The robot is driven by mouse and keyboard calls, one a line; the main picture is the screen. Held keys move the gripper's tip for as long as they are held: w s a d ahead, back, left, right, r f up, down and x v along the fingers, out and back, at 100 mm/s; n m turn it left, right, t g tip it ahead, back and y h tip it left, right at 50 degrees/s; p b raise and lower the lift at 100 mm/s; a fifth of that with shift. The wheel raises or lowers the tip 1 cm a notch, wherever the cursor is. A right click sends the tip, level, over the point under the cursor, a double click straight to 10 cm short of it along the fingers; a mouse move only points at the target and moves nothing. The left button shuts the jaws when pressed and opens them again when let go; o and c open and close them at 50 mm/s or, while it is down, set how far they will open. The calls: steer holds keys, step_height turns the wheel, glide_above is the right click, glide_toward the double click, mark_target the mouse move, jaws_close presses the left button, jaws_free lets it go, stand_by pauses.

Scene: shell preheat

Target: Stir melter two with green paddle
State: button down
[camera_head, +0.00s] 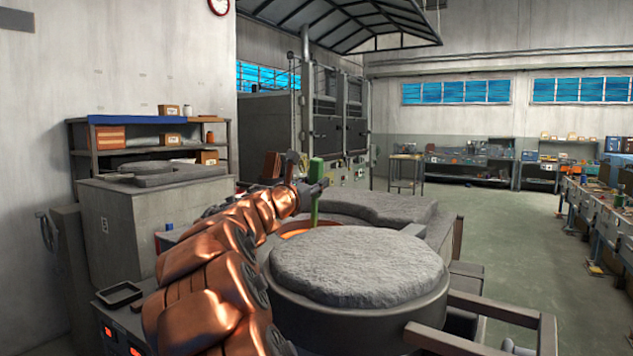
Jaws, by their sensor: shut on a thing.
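My gripper (318,187) is at the end of my copper-coloured arm, near the middle of the picture. It is shut on the green paddle (315,209), which stands roughly upright. The paddle's top shows above the jaws and its shaft runs down below them. A melter (340,311) stands in front of me, with an orange glow (298,229) at its opening. The paddle's lower end is over or in this glowing opening; I cannot tell how deep. No number is readable on the melter.
A thick round grey lid (358,262) sits at the melter's near side, with another grey slab (372,205) behind. Metal rails (487,308) stick out at right. A second grey unit (150,215) stands at left. Open floor (510,222) lies to the right.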

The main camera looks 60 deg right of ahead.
stand_by(0.4)
steer(key=shift+w+d+p, duration=0.1)
steer(key=shift+d+p, duration=0.5)
steer(key=shift+d, duration=1.05)
steer(key=shift+w+a+r+p, duration=0.15)
steer(key=shift+w+a+p, duration=0.65)
steer(key=shift+w, duration=0.15)
steer(key=shift+w+a, duration=0.35)
steer(key=shift+w, duration=0.15)
